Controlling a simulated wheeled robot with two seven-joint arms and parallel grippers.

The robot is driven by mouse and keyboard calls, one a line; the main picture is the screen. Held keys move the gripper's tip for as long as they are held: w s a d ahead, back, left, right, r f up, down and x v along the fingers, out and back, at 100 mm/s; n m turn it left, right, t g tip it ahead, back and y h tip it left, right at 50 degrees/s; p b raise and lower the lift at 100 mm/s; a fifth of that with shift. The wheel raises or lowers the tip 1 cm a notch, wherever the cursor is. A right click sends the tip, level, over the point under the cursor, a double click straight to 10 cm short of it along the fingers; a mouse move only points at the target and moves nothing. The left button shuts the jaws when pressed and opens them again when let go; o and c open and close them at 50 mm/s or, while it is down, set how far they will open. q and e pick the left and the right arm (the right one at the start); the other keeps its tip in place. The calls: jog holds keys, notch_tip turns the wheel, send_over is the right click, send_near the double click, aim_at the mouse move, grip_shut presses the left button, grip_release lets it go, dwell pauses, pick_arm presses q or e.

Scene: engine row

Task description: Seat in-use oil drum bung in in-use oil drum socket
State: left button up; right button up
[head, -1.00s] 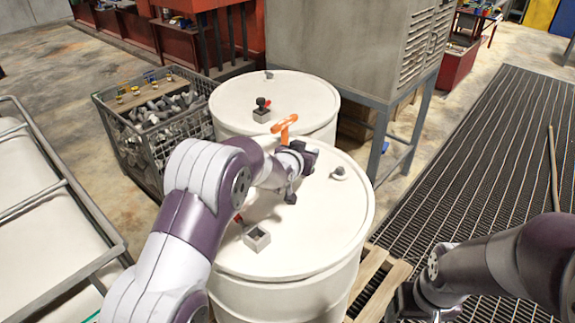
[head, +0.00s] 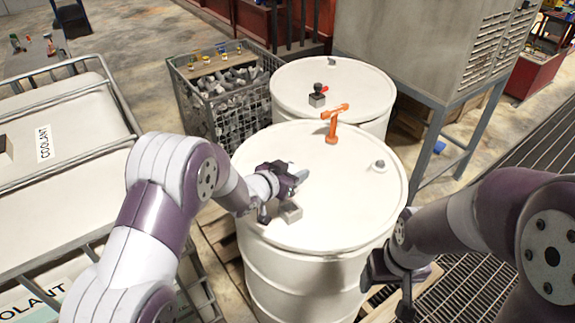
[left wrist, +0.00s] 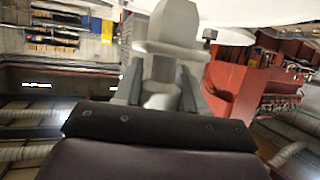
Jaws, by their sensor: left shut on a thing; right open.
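The front white drum (head: 340,225) carries a small grey square socket (head: 291,212) near the left part of its lid. My left gripper (head: 284,180) is just above and behind the socket, shut on a grey bung (head: 301,176). In the left wrist view the bung (left wrist: 176,28) stands out between the two fingers (left wrist: 160,90), apart from the drum's socket as far as the head view shows. My wrist partly hides the socket's left side. My right gripper (head: 390,280) is open and empty, low at the drum's right side.
An orange T-shaped handle (head: 333,125) stands at the lid's back, and a grey cap (head: 379,166) sits at right. Behind is a second drum (head: 350,78) with a dark-knobbed fitting (head: 318,95). A wire crate (head: 225,105) and a coolant tank (head: 60,140) stand left.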

pick_arm(q)
jog(key=shift+w+f, duration=0.1)
jog(key=shift+w, duration=0.2)
jog(key=shift+s+f+b, duration=0.2)
jog(key=shift+s+b, duration=0.1)
jog(key=shift+b, duration=0.05)
jog(key=f+b, duration=0.2)
jog(key=shift+w+f, duration=0.2)
jog(key=shift+f, duration=0.2)
notch_tip(320, 180, down, 2)
jog(key=shift+s+b, duration=0.1)
jog(key=shift+b, duration=0.85)
jog(key=shift+f+b, duration=1.6)
jog(key=shift+f, duration=0.25)
pick_arm(e)
notch_tip(320, 180, down, 8)
jog(key=shift+w+r, duration=0.1)
pick_arm(q)
jog(key=o, duration=1.2)
jog(key=shift+c, duration=0.2)
